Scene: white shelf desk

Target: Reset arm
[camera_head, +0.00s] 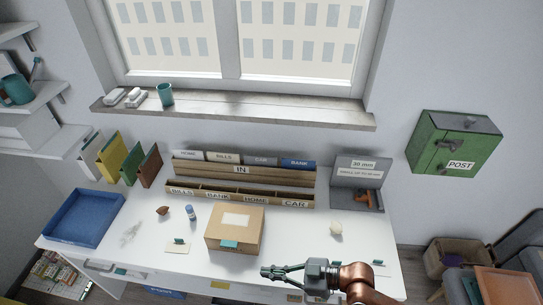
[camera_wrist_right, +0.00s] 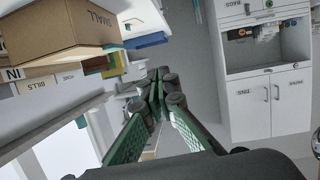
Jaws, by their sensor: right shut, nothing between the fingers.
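My right gripper (camera_head: 266,273) comes in from the lower right in the head view. Its dark green fingers point left, over the front edge of the white desk (camera_head: 318,250), with the tips together and nothing between them. The fingers also show shut in the right wrist view (camera_wrist_right: 156,80). A cardboard box (camera_head: 234,228) stands on the desk just beyond the fingertips, apart from them. It shows in the upper left of the wrist view (camera_wrist_right: 55,25), marked SMALL. My left gripper is not in view.
A pale crumpled item (camera_head: 335,229) lies right of the box. A green POST box (camera_head: 455,143) hangs on the wall.

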